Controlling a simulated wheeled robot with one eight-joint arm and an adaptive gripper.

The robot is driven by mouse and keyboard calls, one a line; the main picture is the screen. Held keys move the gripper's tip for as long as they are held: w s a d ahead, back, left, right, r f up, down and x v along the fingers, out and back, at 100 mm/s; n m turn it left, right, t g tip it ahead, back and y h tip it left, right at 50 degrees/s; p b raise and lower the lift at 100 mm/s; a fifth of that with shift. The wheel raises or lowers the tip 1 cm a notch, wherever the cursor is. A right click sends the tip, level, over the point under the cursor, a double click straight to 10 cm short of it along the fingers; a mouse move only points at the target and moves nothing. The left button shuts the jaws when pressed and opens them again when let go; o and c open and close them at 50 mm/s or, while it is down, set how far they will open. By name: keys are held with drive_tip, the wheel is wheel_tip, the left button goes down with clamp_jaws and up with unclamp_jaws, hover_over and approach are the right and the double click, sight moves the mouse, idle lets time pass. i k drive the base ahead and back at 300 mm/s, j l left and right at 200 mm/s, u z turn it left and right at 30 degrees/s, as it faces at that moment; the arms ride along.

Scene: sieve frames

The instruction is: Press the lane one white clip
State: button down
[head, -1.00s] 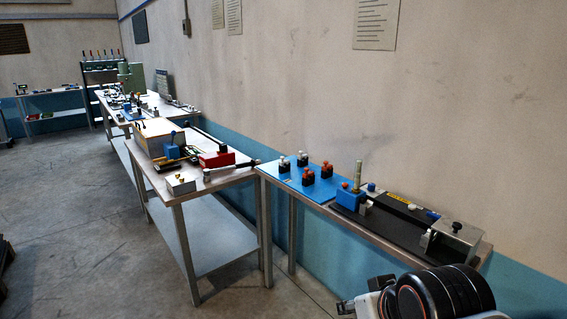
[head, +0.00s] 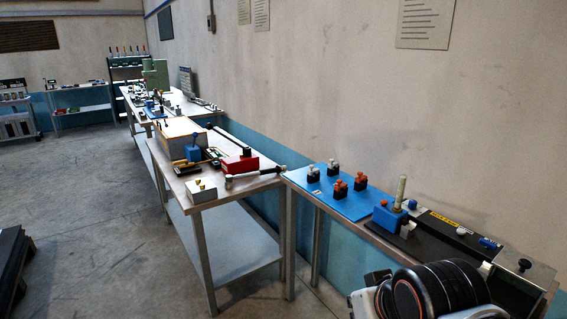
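Two small black blocks with white tops stand on a blue board (head: 322,200) on the right-hand bench. One white-topped block (head: 313,172) is nearer the board's left edge, and the other white-topped block (head: 333,168) is a little farther back. Two black blocks with orange tops stand nearer me, one orange-topped block (head: 340,188) and another orange-topped block (head: 360,181). I cannot tell which of these is the lane one white clip; lane marks are too small to read. Part of my arm shows at the bottom right, but my gripper's fingers are not in view.
A blue block with an upright pale rod (head: 387,219) and a dark track with a metal box (head: 522,268) occupy the bench's near end.

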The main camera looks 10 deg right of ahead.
sight(313, 170)
drive_tip(key=i+u, duration=0.15)
drive_tip(key=i, duration=0.3)
drive_tip(key=i+l+u, duration=0.2)
drive_tip(key=i, duration=0.25)
drive_tip(key=i+u, duration=0.15)
drive_tip(key=i, duration=0.35)
drive_tip(key=i+l+u, duration=0.15)
drive_tip(key=i, duration=0.3)
drive_tip(key=l, duration=0.1)
